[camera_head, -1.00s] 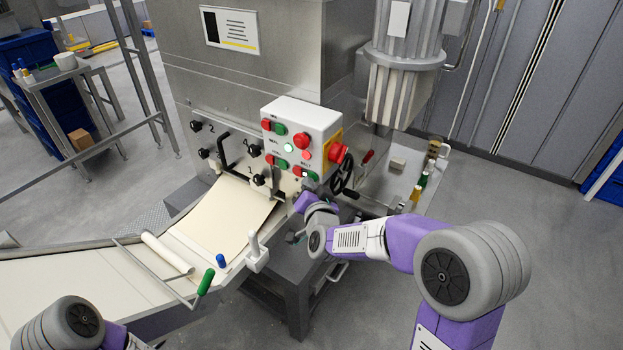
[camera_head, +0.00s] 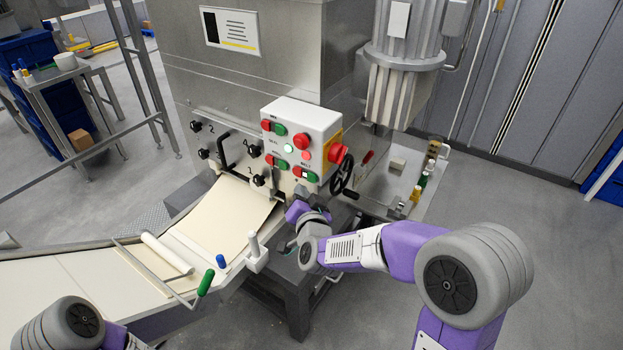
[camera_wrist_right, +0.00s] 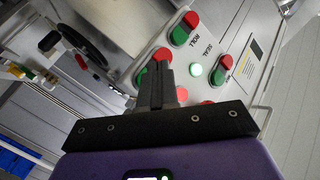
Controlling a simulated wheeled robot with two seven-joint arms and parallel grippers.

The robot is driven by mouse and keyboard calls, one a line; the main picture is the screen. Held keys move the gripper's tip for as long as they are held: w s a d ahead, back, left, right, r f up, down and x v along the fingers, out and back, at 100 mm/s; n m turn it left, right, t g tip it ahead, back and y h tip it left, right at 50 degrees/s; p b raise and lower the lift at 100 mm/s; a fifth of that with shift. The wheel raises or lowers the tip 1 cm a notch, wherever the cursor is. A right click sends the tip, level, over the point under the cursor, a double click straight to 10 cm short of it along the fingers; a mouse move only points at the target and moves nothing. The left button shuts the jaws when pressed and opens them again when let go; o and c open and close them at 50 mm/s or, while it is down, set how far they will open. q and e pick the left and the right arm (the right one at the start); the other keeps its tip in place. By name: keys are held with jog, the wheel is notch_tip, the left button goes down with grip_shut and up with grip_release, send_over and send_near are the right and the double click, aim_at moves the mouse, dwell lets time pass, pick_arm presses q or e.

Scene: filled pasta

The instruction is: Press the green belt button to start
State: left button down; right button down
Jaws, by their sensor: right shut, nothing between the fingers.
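The control box (camera_head: 322,119) is a white panel on the steel machine, carrying red and green buttons. The green belt button (camera_head: 311,177) sits at its lower right, beside a red one. In the wrist view a green button (camera_wrist_right: 141,77) of a red-green pair shows just left of the fingers and is partly covered by them. My right gripper (camera_wrist_right: 162,70) is shut and empty, pointing at the panel. In the head view its purple wrist is just below the box; contact with the button cannot be told. My left arm shows at the lower left, its gripper out of view.
A red knob (camera_head: 338,153) and a black handwheel (camera_head: 342,175) stand out right of the buttons. A green lamp (camera_head: 289,148) is lit. A pale dough sheet (camera_head: 222,218) lies on the belt at left, near a green-handled lever (camera_head: 205,282).

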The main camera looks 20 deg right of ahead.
pick_arm(q)
jog(key=shift+r, duration=0.15)
pick_arm(e)
jog(key=shift+s+a, duration=1.1)
jog(key=shift+a, duration=0.25)
jog(key=s+a+f+n+g+y, duration=0.1)
jog(key=s+f+n+g, duration=0.15)
jog(key=f, duration=0.95)
jog(key=s+f+n+g+y, duration=0.2)
jog(key=s+f+g, duration=0.15)
jog(key=f, duration=0.75)
pick_arm(q)
jog(key=c, duration=1.7)
grip_release()
jog(key=shift+o, duration=1)
jog(key=o, duration=0.4)
jog(key=shift+d, duration=0.1)
pick_arm(e)
jog(key=s+a+f+n+g+y, duration=0.1)
jog(key=s+a+f+g+y, duration=0.2)
jog(key=s+f+g, duration=0.6)
jog(key=s+a+f, duration=0.1)
jog(key=s+f, duration=0.6)
jog(key=s, duration=0.4)
jog(key=shift+s+f+g, duration=0.25)
jog(key=shift+f+g, duration=0.05)
jog(key=shift+f, duration=0.1)
